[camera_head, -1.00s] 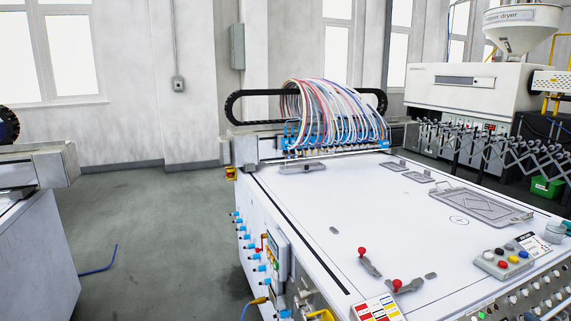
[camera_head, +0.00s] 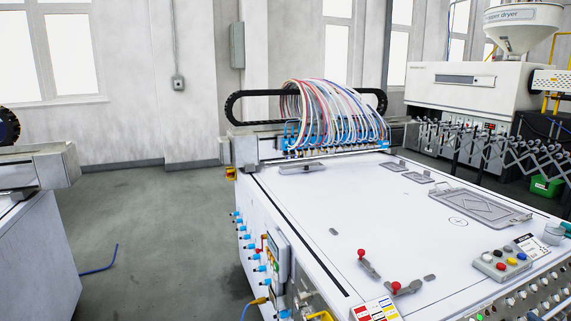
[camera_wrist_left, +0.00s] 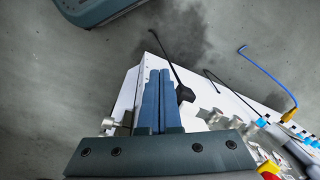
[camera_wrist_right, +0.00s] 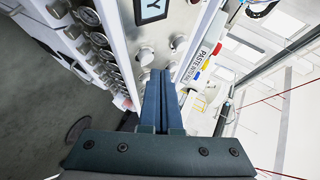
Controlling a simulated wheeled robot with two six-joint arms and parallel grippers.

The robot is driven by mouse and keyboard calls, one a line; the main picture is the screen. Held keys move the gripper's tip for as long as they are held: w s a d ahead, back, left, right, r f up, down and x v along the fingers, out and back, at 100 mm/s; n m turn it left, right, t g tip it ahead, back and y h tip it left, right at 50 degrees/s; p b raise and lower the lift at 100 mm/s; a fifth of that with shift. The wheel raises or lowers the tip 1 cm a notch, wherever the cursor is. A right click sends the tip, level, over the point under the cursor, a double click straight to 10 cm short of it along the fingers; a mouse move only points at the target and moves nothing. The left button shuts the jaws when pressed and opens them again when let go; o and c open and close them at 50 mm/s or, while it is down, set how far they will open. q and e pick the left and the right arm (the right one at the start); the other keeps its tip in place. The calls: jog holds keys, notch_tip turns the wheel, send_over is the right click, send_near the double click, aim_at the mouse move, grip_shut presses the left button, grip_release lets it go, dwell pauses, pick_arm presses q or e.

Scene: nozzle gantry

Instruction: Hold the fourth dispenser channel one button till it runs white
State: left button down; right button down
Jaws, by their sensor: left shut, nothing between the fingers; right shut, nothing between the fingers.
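The row of blue dispenser valves (camera_head: 335,141) sits on the gantry at the far end of the white table, below a bundle of coloured hoses. A control box with coloured buttons (camera_head: 503,259) stands on the table's right side. I cannot tell which button belongs to the fourth dispenser's channel one, and I see no white fluid. My right gripper (camera_wrist_right: 157,72) is shut and empty, beside a panel of gauges and knobs in the right wrist view. My left gripper (camera_wrist_left: 158,72) is shut and empty, above a white machine edge with metal fittings in the left wrist view.
Two red-knobbed clamps (camera_head: 366,262) and a grey framed plate (camera_head: 480,207) are on the white tabletop (camera_head: 320,215). Gauges (camera_wrist_right: 92,38) crowd the panel near my right fingers.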

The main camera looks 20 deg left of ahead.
jog(key=shift+r, duration=0.1)
jog(key=r+p, duration=0.1)
jog(key=s+d+r+p, duration=0.1)
jog(key=s+r+p, duration=0.1)
jog(key=r+p, duration=0.1)
jog(key=shift+s+d, duration=0.1)
jog(key=shift+d, duration=0.3)
jog(key=shift+f, duration=0.1)
